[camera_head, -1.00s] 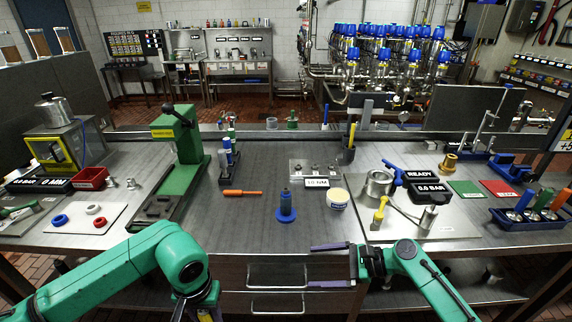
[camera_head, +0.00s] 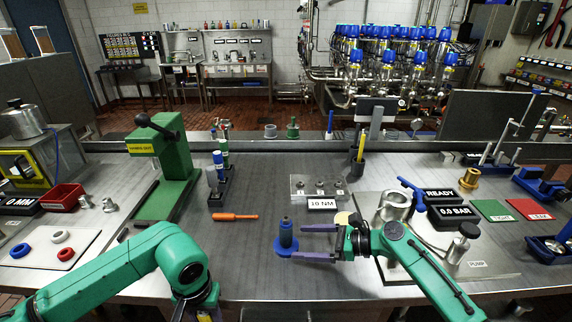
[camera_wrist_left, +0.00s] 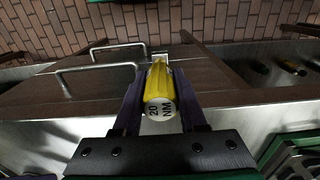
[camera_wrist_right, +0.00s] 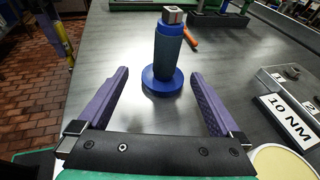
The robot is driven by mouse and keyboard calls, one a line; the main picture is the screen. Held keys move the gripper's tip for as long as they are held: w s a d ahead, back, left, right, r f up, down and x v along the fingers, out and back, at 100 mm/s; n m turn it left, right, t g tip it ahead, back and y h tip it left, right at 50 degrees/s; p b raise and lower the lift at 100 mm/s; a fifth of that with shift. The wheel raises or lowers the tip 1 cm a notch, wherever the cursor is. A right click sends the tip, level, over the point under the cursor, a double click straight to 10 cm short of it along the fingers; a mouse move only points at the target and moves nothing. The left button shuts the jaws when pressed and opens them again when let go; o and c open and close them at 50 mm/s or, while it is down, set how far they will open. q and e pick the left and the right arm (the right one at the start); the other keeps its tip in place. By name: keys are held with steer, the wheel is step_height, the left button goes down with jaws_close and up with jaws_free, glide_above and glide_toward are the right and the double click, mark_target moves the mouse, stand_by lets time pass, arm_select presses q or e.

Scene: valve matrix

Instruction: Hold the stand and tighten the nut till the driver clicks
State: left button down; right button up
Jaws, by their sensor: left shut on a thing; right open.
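A blue stand (camera_head: 286,238) with a round base stands upright on the bench; a silver square piece (camera_wrist_right: 174,14) tops it in the right wrist view. My right gripper (camera_head: 300,242) is open, its fingers pointing at the stand from the right. In the right wrist view the stand (camera_wrist_right: 168,55) shows between and beyond the fingertips, apart from both. My left gripper (camera_wrist_left: 160,95) is shut on a yellow driver (camera_wrist_left: 159,82) whose end reads 20 NM; it is low at the bench's front edge. I cannot make out a separate nut on the stand.
A plate (camera_head: 318,186) with several small parts stands behind a 10 NM sign (camera_head: 321,204). An orange screwdriver (camera_head: 235,217) lies left of the stand. A green press (camera_head: 165,175) is farther left; a pump plate (camera_head: 480,268) is at right.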

mark_target(290, 243)
arm_select(q)
steer(key=shift+w+f+p, duration=0.3)
steer(key=shift+w+f, duration=0.1)
steer(key=shift+w, duration=0.25)
arm_select(e)
steer(key=a, duration=0.1)
steer(key=w+a+f, duration=0.2)
steer(key=shift+w+a, duration=0.25)
steer(key=shift+a, duration=0.15)
arm_select(q)
steer(key=shift+s+r, duration=0.1)
steer(key=shift+s, duration=0.05)
arm_select(e)
steer(key=shift+a, duration=0.25)
arm_select(q)
steer(key=shift+s+r, duration=0.1)
steer(key=shift+s, duration=0.15)
arm_select(e)
steer(key=shift+s+a+r, duration=0.1)
steer(key=shift+s+r, duration=0.05)
steer(key=shift+s, duration=0.15)
arm_select(q)
steer(key=shift+w, duration=0.15)
arm_select(e)
steer(key=shift+w, duration=0.15)
steer(key=c, duration=1.4)
steer(key=o, duration=1.1)
steer(key=shift+c, duration=0.2)
